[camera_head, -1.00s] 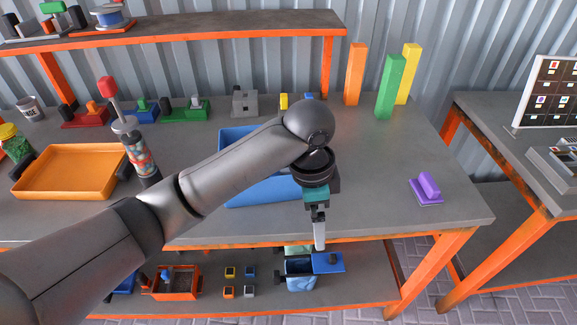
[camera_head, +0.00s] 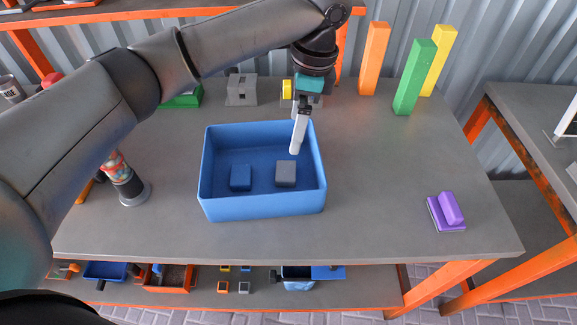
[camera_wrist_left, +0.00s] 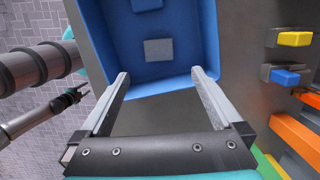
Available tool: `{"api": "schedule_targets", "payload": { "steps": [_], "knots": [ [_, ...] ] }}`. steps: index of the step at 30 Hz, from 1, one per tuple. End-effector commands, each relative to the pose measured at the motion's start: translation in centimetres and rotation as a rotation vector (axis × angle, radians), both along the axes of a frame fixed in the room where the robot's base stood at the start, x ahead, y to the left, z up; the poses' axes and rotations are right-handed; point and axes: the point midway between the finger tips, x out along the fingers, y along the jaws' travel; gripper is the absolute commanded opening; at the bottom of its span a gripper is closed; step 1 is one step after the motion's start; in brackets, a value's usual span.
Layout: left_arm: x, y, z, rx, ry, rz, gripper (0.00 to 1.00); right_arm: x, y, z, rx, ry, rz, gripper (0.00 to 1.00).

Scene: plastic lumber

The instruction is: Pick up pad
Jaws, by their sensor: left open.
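A purple pad (camera_head: 447,211) with a raised grip and a thin grey base lies on the right part of the workbench, near its front edge. My left gripper (camera_head: 298,148) hangs over the right side of the blue bin, well left of the pad and higher than it. In the left wrist view its two fingers (camera_wrist_left: 158,74) are apart with nothing between them. The pad does not show there. A dark arm end, seemingly my right gripper (camera_wrist_left: 74,98), is small at the left of that view; its jaws are unclear.
The blue bin (camera_head: 262,208) holds a blue block (camera_head: 240,177) and a grey block (camera_head: 286,173). Orange (camera_head: 374,60), green (camera_head: 415,77) and yellow (camera_head: 439,60) upright bars stand behind. The bench top between bin and pad is clear. A jar (camera_head: 122,180) stands left of the bin.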

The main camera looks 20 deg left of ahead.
Motion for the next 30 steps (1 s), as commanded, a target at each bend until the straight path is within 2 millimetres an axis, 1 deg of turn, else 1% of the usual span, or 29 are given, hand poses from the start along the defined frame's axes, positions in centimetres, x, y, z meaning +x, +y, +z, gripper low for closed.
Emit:
{"api": "schedule_targets", "payload": {
  "steps": [1,4,6,9,17,21,24,27,30],
  "knots": [
    [-0.1,0.2,-1.5,0.002,0.004,0.0,1.0,-0.9,-0.1,-0.6,-0.001,0.014,0.0,0.5],
    [-0.2,0.5,-3.7,0.001,0.004,-0.001,1.0,-1.8,-0.1,-1.1,-0.003,0.03,0.0,0.5],
    [-0.2,0.8,-5.0,0.001,0.002,0.0,1.0,-2.0,-0.1,-1.4,-0.003,0.032,0.0,0.5],
    [-0.3,0.9,-6.4,0.001,0.001,-0.001,1.0,-1.7,-0.1,-1.8,-0.003,0.028,-0.001,0.5],
    [-0.3,1.2,-8.3,0.0,0.001,-0.001,1.0,-0.4,-0.1,-2.2,-0.001,0.006,-0.001,0.5],
    [-0.5,1.5,-10.6,0.001,0.001,-0.001,1.0,-0.3,-0.1,-3.0,-0.001,0.004,-0.001,0.5],
    [-0.5,1.7,-11.8,0.0,0.0,0.0,1.0,-0.3,-0.1,-3.4,-0.001,0.004,-0.001,0.5],
    [-0.5,1.8,-12.5,0.001,-0.001,-0.001,1.0,-0.3,-0.1,-3.5,-0.001,0.004,-0.001,0.5],
    [-0.5,1.8,-12.6,0.0,-0.002,-0.001,1.0,-0.4,-0.1,-3.5,-0.001,0.004,-0.001,0.5]
  ]
}}
